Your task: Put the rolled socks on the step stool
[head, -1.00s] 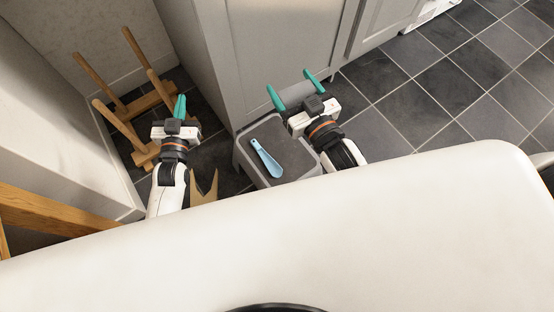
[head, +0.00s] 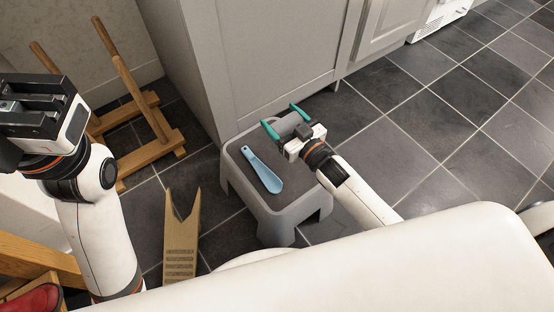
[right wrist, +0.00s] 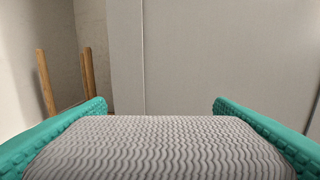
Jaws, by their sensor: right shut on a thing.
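The grey step stool (head: 238,178) stands on the tiled floor in front of the cabinet. My right gripper (head: 280,113) is over the stool's far right corner, its teal fingers shut on the grey rolled socks (head: 286,124). In the right wrist view the ribbed socks (right wrist: 160,150) fill the space between both fingers. I cannot tell whether the socks touch the stool top. My left gripper (head: 40,112) is high at the far left, away from the stool; its fingertips cannot be made out.
A light blue shoehorn (head: 262,171) lies on the stool top, left of the socks. A wooden boot jack (head: 182,240) is on the floor left of the stool. A wooden welly rack (head: 150,150) stands further left. The grey cabinet (head: 265,60) is close behind the stool. Open floor lies right.

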